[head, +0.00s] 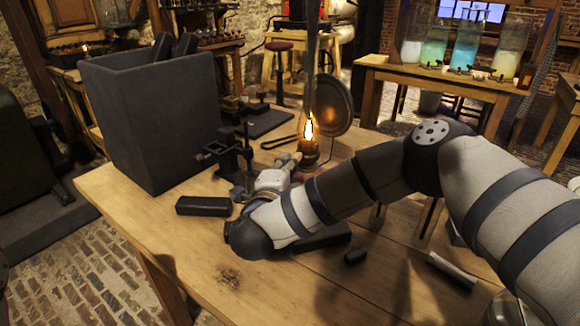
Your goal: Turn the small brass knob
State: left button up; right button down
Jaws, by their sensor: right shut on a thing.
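A lit oil lamp (309,145) with a tall glass chimney and a brass burner stands on the wooden table in front of a round metal reflector (332,105). My right arm comes in from the right, and its gripper (293,160) is shut at the left side of the lamp's burner. The small brass knob is too small to make out and is hidden at the fingertips; the gripper appears shut on it. My left gripper is not in view.
On the wooden table (185,255) a tall dark box (150,115) stands at left. A dark clamp-like stand (232,158) is left of my gripper. Black blocks (203,206) lie nearby. Glass jars of coloured liquid (466,46) stand on a back table. The front-left tabletop is clear.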

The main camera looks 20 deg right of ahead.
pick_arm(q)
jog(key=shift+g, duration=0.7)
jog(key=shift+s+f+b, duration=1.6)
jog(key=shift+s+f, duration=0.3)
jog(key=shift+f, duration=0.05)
pick_arm(e)
jog(key=shift+w+a+r+n+g+h, duration=0.15)
jog(key=shift+n+g+h, duration=0.1)
jog(key=shift+n+g, duration=1.45)
jog(key=shift+w+r+n+g+h, duration=0.1)
jog(key=shift+w+n+g+h, duration=0.15)
jog(key=shift+n+g, duration=1.4)
jog(key=shift+w+a+r+n+g+h, duration=0.15)
jog(key=shift+n+g+h, duration=0.15)
jog(key=shift+n+g, duration=1.35)
